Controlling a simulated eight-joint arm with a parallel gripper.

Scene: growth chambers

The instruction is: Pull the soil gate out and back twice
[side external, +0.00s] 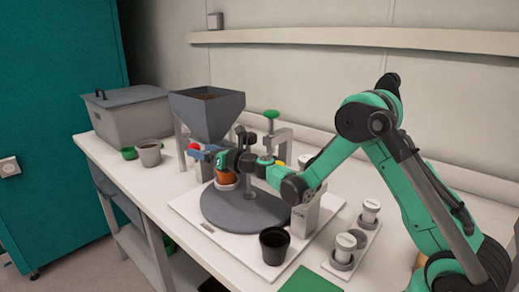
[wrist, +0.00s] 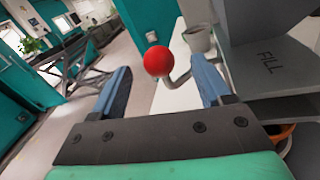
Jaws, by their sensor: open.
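The soil gate's red ball knob (wrist: 158,61) sits on a bent grey rod beside the grey hopper marked FILL (wrist: 244,28) in the wrist view. My gripper (side external: 198,154) is below the hopper's left side in the side view. The gate plate itself is hidden.
An orange pot (side external: 226,179) stands under the hopper on a grey turntable (side external: 245,212). A black pot (side external: 274,246) is at the front. White-topped jars (side external: 345,243) stand right. A grey bin (side external: 130,114) and grey pot (side external: 149,153) are left. A green-knobbed press (side external: 271,114) stands behind.

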